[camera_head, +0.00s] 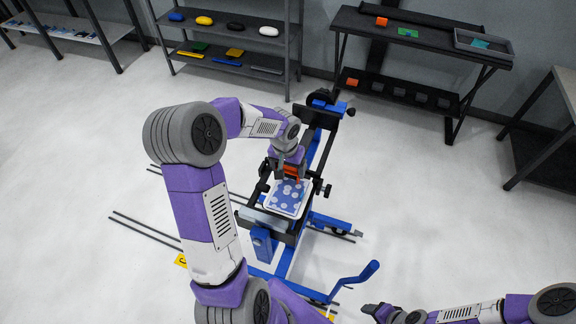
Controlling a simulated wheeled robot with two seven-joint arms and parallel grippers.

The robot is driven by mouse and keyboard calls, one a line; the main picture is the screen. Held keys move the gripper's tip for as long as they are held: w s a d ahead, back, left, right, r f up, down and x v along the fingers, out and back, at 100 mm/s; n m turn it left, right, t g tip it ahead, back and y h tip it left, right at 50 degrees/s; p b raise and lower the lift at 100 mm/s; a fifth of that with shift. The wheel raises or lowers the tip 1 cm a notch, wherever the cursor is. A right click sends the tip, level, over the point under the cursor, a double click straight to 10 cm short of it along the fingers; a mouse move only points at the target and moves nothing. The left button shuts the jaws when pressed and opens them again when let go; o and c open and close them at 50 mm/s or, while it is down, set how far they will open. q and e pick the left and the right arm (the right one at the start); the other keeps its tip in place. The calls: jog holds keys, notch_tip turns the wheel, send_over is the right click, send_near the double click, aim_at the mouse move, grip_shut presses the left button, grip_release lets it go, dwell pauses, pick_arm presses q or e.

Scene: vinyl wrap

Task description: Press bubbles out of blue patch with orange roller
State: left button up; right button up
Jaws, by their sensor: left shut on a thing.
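The blue patch (286,198) is covered with pale round spots, which look like bubbles. It lies on a white panel (271,209) held in a black and blue stand. My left gripper (288,161) points down over the far edge of the patch. It is shut on the orange roller (291,170), which shows as a small orange block at the patch's far edge. I cannot tell if the roller touches the patch. My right gripper (377,309) is at the bottom, right of the stand and away from the patch; its fingers are too small to read.
The stand (262,245) has a blue crank (357,278) on its near right side. A shelf (222,35) with colored items stands at the back. A dark table (430,40) at the back right holds an orange block (381,21) and a grey tray (484,45). The floor around is mostly open.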

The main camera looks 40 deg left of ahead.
pick_arm(q)
jog(key=shift+f+b, duration=0.75)
jog(key=shift+f, duration=0.1)
dwell(0.6)
jog(key=shift+s+r, duration=0.1)
jog(key=shift+s+d, duration=0.2)
jog(key=shift+s, duration=0.3)
jog(key=shift+s+d, duration=0.2)
jog(key=shift+s, duration=0.3)
jog(key=shift+s+d+b, duration=0.2)
jog(key=shift+s+b, duration=0.3)
jog(key=shift+s, duration=0.25)
jog(key=shift+s+d, duration=0.1)
jog(key=shift+s, duration=0.2)
jog(key=shift+s, duration=0.1)
jog(key=shift+s+d, duration=0.3)
jog(key=shift+s, duration=0.65)
